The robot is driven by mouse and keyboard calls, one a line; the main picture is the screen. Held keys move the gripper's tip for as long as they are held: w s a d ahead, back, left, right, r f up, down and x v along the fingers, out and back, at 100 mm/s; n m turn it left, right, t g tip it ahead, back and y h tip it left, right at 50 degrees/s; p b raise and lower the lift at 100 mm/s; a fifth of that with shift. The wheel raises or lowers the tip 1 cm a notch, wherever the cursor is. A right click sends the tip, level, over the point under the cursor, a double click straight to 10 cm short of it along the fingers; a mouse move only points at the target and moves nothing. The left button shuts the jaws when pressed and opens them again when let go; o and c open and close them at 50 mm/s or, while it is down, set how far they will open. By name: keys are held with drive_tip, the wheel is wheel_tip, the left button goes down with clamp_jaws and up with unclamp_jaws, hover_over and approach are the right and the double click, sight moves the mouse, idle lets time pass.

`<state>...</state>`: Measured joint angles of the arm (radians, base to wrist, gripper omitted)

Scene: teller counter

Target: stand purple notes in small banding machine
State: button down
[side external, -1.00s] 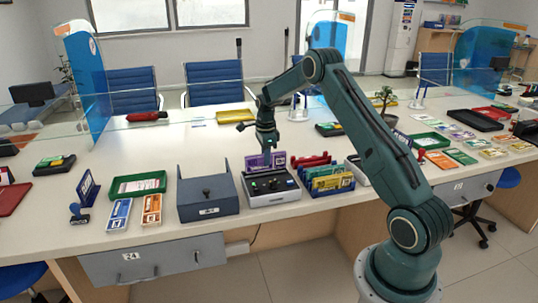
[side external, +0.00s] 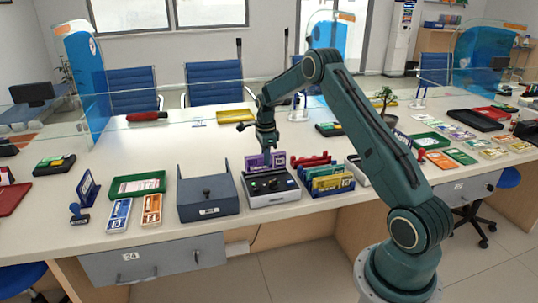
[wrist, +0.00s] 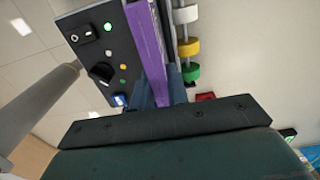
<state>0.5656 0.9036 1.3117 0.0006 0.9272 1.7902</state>
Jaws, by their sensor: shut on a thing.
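The purple notes (side external: 266,161) stand upright at the back part of the small banding machine (side external: 272,187), a grey box with a dark control panel. In the wrist view the purple notes (wrist: 148,45) run as a narrow upright strip alongside the machine's dark panel (wrist: 92,45). My gripper (side external: 267,147) points down over the machine and is shut on the purple notes; its fingers (wrist: 158,95) show on the strip. The bottom edge of the notes is hidden behind the panel, so I cannot tell how deep they sit.
A grey box (side external: 208,196) stands close on the machine's left. A blue rack with yellow and other bundles (side external: 331,184) and red-handled things (side external: 311,160) stand close on its right. A green tray (side external: 138,185) lies further left. The counter behind is mostly clear.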

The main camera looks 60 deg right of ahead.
drive_tip(key=shift+f, duration=1.15)
drive_tip(key=c, duration=1.3)
unclamp_jaws()
drive_tip(key=shift+r, duration=0.2)
drive_tip(key=shift+r, duration=3.35)
drive_tip(key=shift+r, duration=0.1)
